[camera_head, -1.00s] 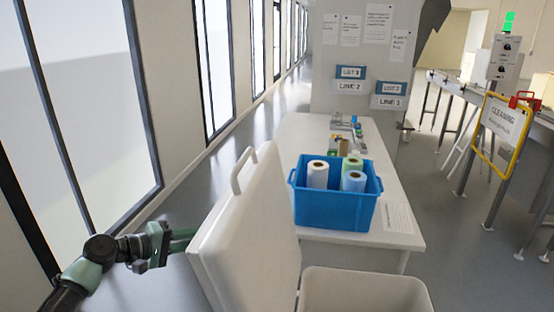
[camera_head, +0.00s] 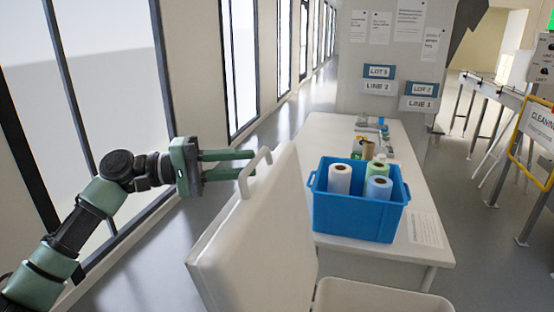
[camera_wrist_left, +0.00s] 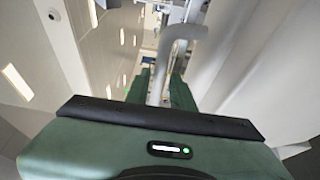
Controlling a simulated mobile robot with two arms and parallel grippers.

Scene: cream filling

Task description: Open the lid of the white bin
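The white bin (camera_head: 378,303) is at the bottom of the head view, partly cut off. Its lid (camera_head: 262,245) stands raised and steeply tilted to the left of the bin's opening. The lid's handle (camera_head: 247,175) is a pale loop near its top edge. My left gripper (camera_head: 252,164) is open, its two green fingers pointing right at the handle. In the left wrist view, the handle (camera_wrist_left: 178,45) runs down between the open fingers (camera_wrist_left: 160,92); I cannot tell whether they touch it. My right gripper is not in view.
A white table (camera_head: 440,252) stands beyond the bin. It holds a blue crate (camera_head: 350,215) with several rolls, and small items at its far end. A window wall runs along the left, close to my left arm. A yellow-framed cleaning sign (camera_head: 538,125) stands at right.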

